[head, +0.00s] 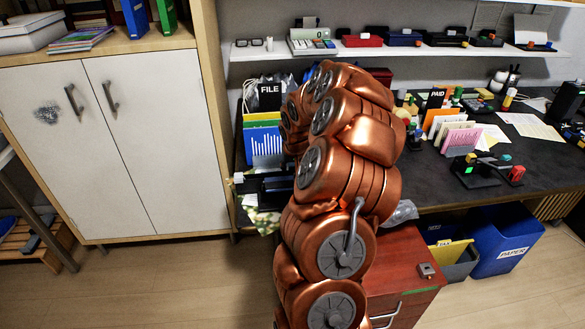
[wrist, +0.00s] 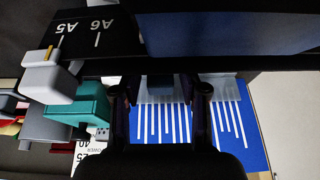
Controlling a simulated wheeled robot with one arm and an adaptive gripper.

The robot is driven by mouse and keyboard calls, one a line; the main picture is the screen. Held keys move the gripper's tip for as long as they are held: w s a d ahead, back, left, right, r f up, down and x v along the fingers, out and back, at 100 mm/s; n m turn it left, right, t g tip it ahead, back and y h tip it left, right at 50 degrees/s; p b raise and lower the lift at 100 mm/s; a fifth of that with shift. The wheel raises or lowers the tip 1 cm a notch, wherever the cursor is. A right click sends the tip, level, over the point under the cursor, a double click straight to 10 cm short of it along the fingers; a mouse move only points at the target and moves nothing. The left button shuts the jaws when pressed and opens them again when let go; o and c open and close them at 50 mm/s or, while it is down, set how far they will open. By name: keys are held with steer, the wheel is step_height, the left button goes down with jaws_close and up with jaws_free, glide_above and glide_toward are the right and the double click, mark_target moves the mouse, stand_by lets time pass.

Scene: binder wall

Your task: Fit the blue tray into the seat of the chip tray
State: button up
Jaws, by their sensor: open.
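My gripper (wrist: 161,92) is open in the wrist view, with its two dark fingers apart over a blue sheet with white bars. The chip tray's seat cannot be made out. In the head view my copper arm hides the gripper and most of the work spot.
The blue-and-white sheet (head: 264,141) stands by a black FILE holder (head: 270,95). Teal (wrist: 88,106) and grey blocks crowd the left of the wrist view. The dark desk (head: 425,180) holds several stamps and papers. A red cabinet (head: 400,265) and blue PAPER bin (head: 505,235) stand below.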

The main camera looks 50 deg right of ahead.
steer(key=shift+a, duration=0.15)
steer(key=v, duration=1.2)
steer(key=shift+w, duration=0.1)
steer(key=s+a+r+n+g+y+p, duration=0.1)
steer(key=s+a+r+n+p, duration=0.15)
steer(key=a, duration=0.95)
steer(key=s+a+r+n+g+y+p, duration=0.1)
steer(key=s+a+r+n+p, duration=0.2)
steer(key=a, duration=0.9)
steer(key=s+a+r+n+g+p, duration=0.1)
steer(key=s+a, duration=0.6)
steer(key=s, duration=0.3)
steer(key=s+a+r+n+g+p, duration=0.1)
steer(key=s+a+r+g+p, duration=0.1)
steer(key=s+a, duration=0.5)
steer(key=s, duration=0.3)
steer(key=shift+s+r+y, duration=0.25)
steer(key=shift+s+y, duration=0.1)
steer(key=shift+y, duration=0.05)
